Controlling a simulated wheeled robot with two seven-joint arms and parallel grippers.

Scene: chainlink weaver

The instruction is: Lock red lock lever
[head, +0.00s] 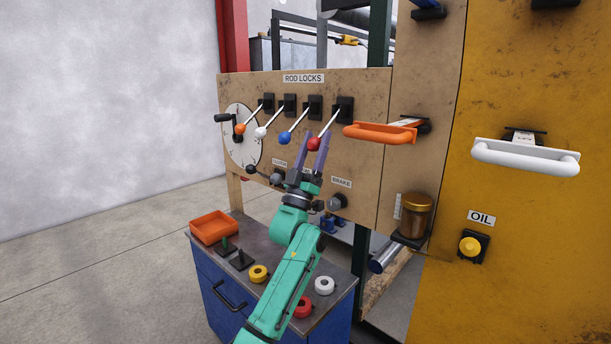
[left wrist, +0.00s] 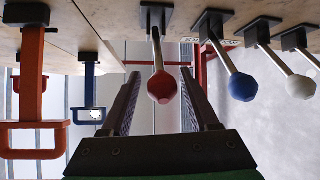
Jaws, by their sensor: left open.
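The red lock lever (head: 314,144) is the rightmost in a row on the "ROD LOCKS" panel. Its pale rod slopes down and left from a black mount to a red ball knob. My left gripper (head: 314,138) is open at the knob, with one purple finger on each side. In the left wrist view the red knob (left wrist: 163,87) sits between the spread fingers (left wrist: 158,78), with visible gaps on both sides. My right gripper is not in view.
Blue (head: 285,138), white (head: 260,132) and orange (head: 240,129) levers stand close on the left. An orange handle (head: 380,133) juts out on the right. Below are knobs, including one under "BRAKE" (head: 337,202), and a blue cabinet (head: 215,292) with an orange tray (head: 213,228).

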